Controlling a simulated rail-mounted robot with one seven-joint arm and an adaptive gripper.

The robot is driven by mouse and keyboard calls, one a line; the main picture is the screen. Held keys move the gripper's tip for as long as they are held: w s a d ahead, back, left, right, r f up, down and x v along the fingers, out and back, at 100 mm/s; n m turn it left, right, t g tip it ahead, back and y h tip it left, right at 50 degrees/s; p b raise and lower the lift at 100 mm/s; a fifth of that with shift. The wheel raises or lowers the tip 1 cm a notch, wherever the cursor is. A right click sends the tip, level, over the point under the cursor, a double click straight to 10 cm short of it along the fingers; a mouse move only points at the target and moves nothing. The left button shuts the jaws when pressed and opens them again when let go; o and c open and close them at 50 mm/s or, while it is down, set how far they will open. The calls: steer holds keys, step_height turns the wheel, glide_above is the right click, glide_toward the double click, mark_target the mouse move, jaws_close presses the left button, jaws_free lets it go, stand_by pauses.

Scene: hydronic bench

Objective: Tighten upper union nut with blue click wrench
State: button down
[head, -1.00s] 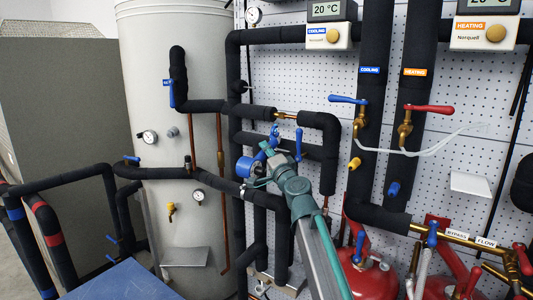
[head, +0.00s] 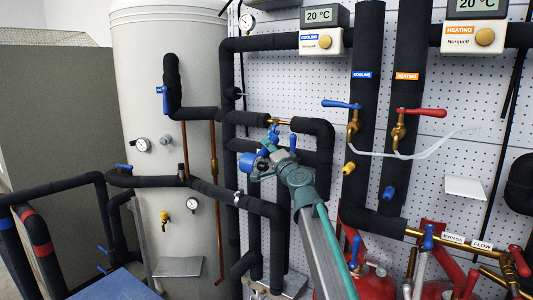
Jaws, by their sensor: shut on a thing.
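My gripper (head: 266,155) is at the end of my teal and grey arm, in front of the black insulated pipes left of centre. It is shut on the blue click wrench (head: 274,133), of which only a small blue part shows above it. The wrench's upper end is at or very close to the brass union fitting (head: 283,121) in the gap between two insulated pipe ends. I cannot tell whether the wrench is seated on the nut. The gripper and arm hide most of the wrench and the jaws.
A blue handle (head: 293,143) stands just right of my gripper. An insulated pipe elbow (head: 326,130) is close on the right. The pale tank (head: 165,60) stands left. Cooling and heating valves with blue (head: 341,104) and red (head: 421,112) levers are further right.

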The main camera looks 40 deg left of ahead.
mark_target(278, 142)
steer(key=shift+w, duration=0.15)
stand_by(0.6)
steer(key=shift+w+a+r+b, duration=0.15)
steer(key=shift+w+r+b, duration=0.2)
steer(key=shift+w, duration=0.35)
steer(key=shift+w+a+r+b, duration=0.1)
steer(key=shift+w+r+b, duration=0.2)
steer(key=shift+w, duration=0.45)
steer(key=shift+w+a+r+b, duration=0.15)
steer(key=shift+w+r+b, duration=0.2)
steer(key=shift+w, duration=0.35)
steer(key=shift+b, duration=1.2)
stand_by(0.4)
steer(key=shift+s+a+b, duration=0.2)
steer(key=shift+a+b, duration=0.2)
steer(key=shift+a, duration=0.6)
stand_by(0.6)
steer(key=shift+s+r+m+h, duration=0.2)
steer(key=shift+r+m+h, duration=0.2)
steer(key=shift+r+m, duration=0.2)
steer(key=shift+s+r+m+h, duration=0.15)
steer(key=shift+r+m+h, duration=0.3)
steer(key=shift+m, duration=0.15)
steer(key=shift+d, duration=0.1)
